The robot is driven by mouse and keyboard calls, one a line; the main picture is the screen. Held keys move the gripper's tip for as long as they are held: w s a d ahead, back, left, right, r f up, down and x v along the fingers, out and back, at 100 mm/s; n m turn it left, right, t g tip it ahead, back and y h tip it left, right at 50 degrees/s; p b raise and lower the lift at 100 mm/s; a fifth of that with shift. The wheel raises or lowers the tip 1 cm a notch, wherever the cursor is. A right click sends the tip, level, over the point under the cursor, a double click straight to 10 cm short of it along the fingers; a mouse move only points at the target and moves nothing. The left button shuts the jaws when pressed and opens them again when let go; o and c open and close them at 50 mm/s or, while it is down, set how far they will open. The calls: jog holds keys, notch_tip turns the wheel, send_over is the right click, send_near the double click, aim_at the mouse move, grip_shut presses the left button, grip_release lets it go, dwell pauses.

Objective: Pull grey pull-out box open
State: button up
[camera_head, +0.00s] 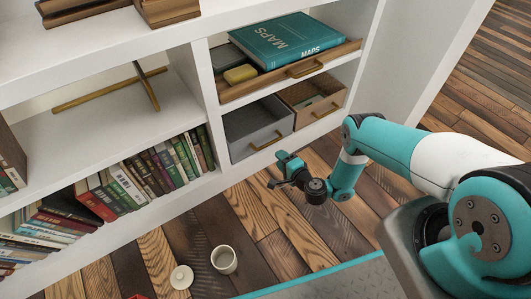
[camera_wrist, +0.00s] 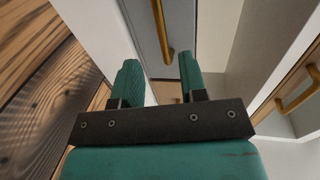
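The grey pull-out box (camera_head: 245,137) stands in the lower shelf compartment, with its inside showing from above and a brass bar handle (camera_head: 267,141) on its front. My gripper (camera_head: 279,172) is in front of and below that box, apart from the handle. In the wrist view my gripper (camera_wrist: 160,68) is open, with two teal fingers spread and nothing between them. The brass handle (camera_wrist: 161,28) shows ahead, between the directions of the two fingers, on the grey front (camera_wrist: 180,25). The lower part of the box front is partly hidden by a finger in the wrist view.
A tan pull-out box (camera_head: 320,110) with a brass handle stands right beside the grey one. Above is a wooden tray (camera_head: 240,92) holding a teal book (camera_head: 285,42) and a yellow block (camera_head: 240,74).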

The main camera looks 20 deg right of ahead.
aim_at(266, 144)
jog(key=shift+b+x, duration=5.1)
jog(key=shift+b, duration=3.65)
jog(key=shift+r, duration=0.1)
jog(key=shift+c, duration=0.5)
grip_shut()
